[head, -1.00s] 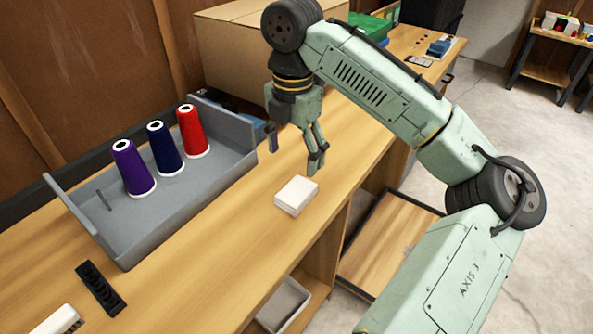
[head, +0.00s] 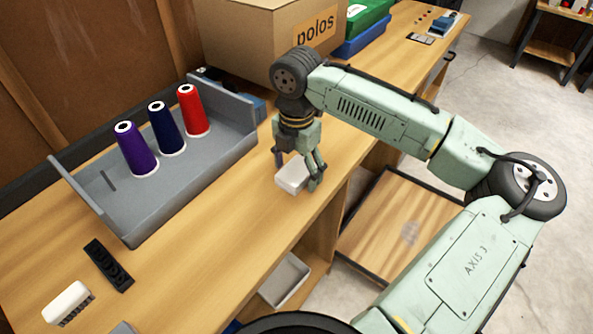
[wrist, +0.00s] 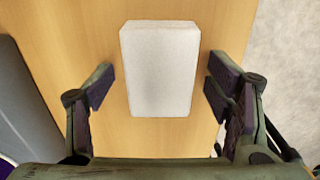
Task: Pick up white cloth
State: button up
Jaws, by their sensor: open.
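The white cloth (head: 291,174) is a small folded block lying flat on the wooden workbench. In the wrist view the cloth (wrist: 160,68) sits between the two finger pads, with a gap on each side. My gripper (head: 297,178) is open and points down over the cloth, one finger on either side of it. In the wrist view my gripper (wrist: 160,92) holds nothing, and its fingers stand at the near half of the cloth. The fingers hide a little of the cloth in the head view.
A grey tray (head: 110,212) with purple, navy and red thread cones stands to the left. A cardboard box (head: 240,45) marked "polos" is behind my gripper. A black strip (head: 108,265) and white brush (head: 66,302) lie front left. The bench drops off at right.

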aim_at(296, 169)
jog(key=c, duration=1.1)
jog(key=shift+r, duration=0.1)
jog(key=shift+c, duration=0.2)
jog(key=shift+r, duration=0.45)
notch_tip(296, 169, up, 2)
jog(key=shift+r+b, duration=0.15)
jog(key=shift+b, duration=0.45)
jog(key=s+d+r+b, duration=0.1)
jog(key=s+d, duration=0.2)
jog(key=d, duration=0.4)
jog(key=s+d+b, duration=0.2)
jog(key=s+d, duration=0.2)
jog(key=d, duration=0.3)
jog(key=shift+s+r, duration=0.3)
jog(key=shift+r, duration=0.05)
